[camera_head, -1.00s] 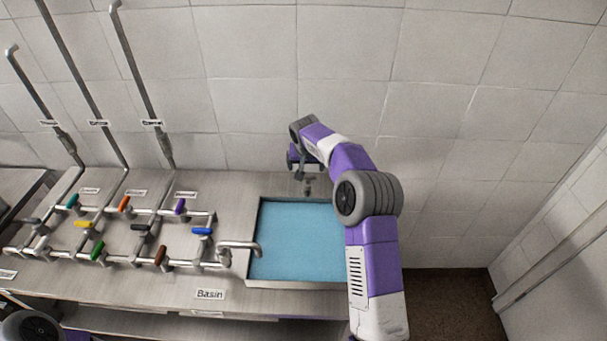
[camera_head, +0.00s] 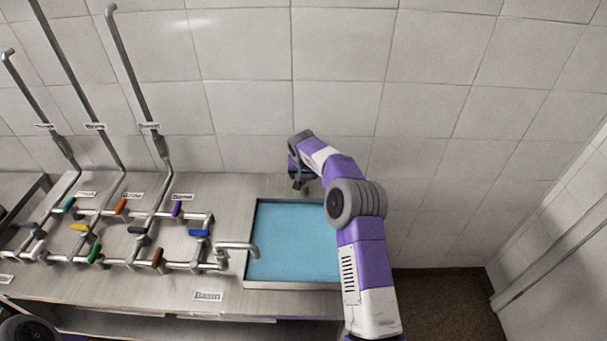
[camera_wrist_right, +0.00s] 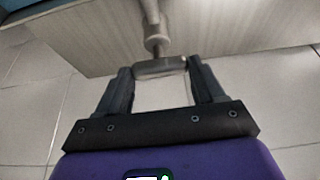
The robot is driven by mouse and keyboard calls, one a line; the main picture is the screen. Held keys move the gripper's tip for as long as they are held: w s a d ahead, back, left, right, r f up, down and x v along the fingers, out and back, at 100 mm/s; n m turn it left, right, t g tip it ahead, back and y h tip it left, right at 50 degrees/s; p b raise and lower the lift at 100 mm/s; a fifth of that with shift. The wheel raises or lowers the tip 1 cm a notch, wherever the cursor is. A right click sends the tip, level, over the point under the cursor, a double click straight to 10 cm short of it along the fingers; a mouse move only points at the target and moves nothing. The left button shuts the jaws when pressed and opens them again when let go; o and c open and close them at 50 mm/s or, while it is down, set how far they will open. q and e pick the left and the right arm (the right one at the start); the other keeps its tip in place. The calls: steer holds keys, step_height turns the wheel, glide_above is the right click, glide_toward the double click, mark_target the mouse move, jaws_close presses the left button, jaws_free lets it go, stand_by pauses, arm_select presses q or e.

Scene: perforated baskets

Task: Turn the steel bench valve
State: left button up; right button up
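A grey steel valve handle (camera_wrist_right: 160,66) sits on a short stem at the bench edge in the right wrist view. It is a short bar lying between the fingertips of my right gripper (camera_wrist_right: 159,68). The fingers are apart on either side of the bar. The right-hand finger is very close to it or touching, and a small gap seems to show at the left one. In the head view my right gripper (camera_head: 299,176) is behind the basin, near the wall, and the arm link hides part of that area. My left gripper is out of view.
The blue-bottomed basin (camera_head: 290,240) lies in front of my right gripper, with a spout (camera_head: 238,247) at its left. Left of it on the bench (camera_head: 250,302), pipes carry several coloured handles, such as a blue one (camera_head: 199,233). A tiled wall (camera_head: 340,100) stands behind.

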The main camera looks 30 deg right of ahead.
steer(key=c, duration=0.4)
steer(key=shift+n, duration=0.4)
steer(key=n+y+p, duration=0.1)
steer(key=n, duration=0.1)
steer(key=shift+d+r+n, duration=0.1)
steer(key=shift+d+n, duration=0.05)
steer(key=shift+n, duration=0.15)
steer(key=n+y+p, duration=0.1)
steer(key=n+p, duration=0.1)
steer(key=n, duration=0.1)
steer(key=shift+d+n+t+y, duration=0.1)
steer(key=shift+n+t+y, duration=0.2)
steer(key=shift+t, duration=0.1)
steer(key=n+y+p, duration=0.1)
steer(key=n, duration=0.2)
steer(key=n+y+p, duration=0.1)
steer(key=n, duration=0.2)
steer(key=shift+d+g, duration=0.1)
steer(key=shift+g, duration=0.3)
steer(key=shift+n, duration=0.4)
steer(key=o, duration=1)
